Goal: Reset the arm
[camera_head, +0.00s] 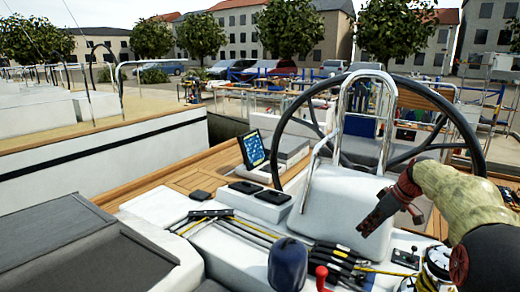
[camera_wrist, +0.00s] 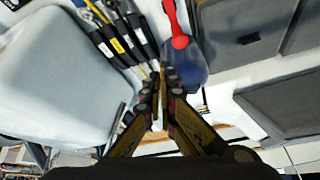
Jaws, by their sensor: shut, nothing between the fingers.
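My gripper (camera_head: 374,221) is at the right of the head view, in front of the white wheel pedestal (camera_head: 335,205), at the end of my raised arm. In the wrist view, my gripper (camera_wrist: 162,75) has its fingertips together with nothing between them. Beyond the fingertips in that view are a dark blue rounded winch cover (camera_wrist: 190,68) and a red-handled lever (camera_wrist: 178,28). The winch cover also shows in the head view (camera_head: 287,264), low in the middle, apart from my gripper.
A large black steering wheel (camera_head: 281,128) and a metal rail (camera_head: 343,100) stand behind the pedestal. Rope clutches with lines (camera_head: 340,262), a red handle (camera_head: 321,277) and a winch with yellow rope (camera_head: 433,268) lie below my arm. A chart display (camera_head: 252,149) is left of the wheel.

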